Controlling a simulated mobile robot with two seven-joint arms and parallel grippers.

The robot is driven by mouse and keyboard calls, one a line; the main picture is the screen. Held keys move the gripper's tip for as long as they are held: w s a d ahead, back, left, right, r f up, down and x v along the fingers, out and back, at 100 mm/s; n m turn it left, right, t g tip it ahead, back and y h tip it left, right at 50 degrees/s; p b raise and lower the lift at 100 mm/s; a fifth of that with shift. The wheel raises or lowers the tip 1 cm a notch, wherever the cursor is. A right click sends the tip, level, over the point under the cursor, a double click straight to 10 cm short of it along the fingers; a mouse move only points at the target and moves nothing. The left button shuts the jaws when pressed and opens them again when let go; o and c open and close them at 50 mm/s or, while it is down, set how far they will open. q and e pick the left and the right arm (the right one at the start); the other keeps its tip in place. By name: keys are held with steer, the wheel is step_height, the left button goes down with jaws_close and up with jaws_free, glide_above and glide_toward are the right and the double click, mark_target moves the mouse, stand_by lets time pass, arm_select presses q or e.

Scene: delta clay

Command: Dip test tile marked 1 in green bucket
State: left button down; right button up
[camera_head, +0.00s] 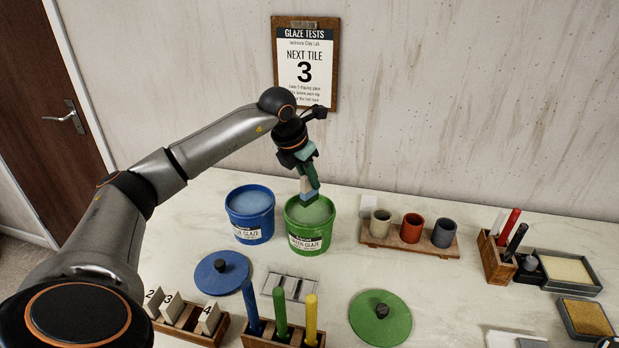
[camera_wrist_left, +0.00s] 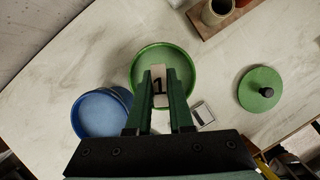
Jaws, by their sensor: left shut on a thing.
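My left gripper (camera_head: 311,180) is shut on a pale tile (camera_head: 307,187) over the green bucket (camera_head: 309,240). In the left wrist view the tile (camera_wrist_left: 159,90) shows a dark 1 between the two green fingers (camera_wrist_left: 159,108). The tile hangs down over the bucket's opening, with its lower part looking greenish; I cannot tell if it touches the glaze. The green bucket is open, and its rim also shows in the left wrist view (camera_wrist_left: 134,72).
An open blue bucket (camera_head: 250,215) stands just left of the green one. Blue (camera_head: 221,272) and green (camera_head: 380,318) lids lie in front. A rack (camera_head: 186,318) holds tiles 2, 3 and 4. A cup tray (camera_head: 409,240) stands right. The wall clipboard (camera_head: 305,62) reads "NEXT TILE 3".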

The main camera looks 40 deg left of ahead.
arm_select(q)
steer(key=shift+r, duration=0.1)
step_height(320, 180, up, 3)
steer(key=p, duration=0.3)
stand_by(0.4)
steer(key=shift+d, duration=0.1)
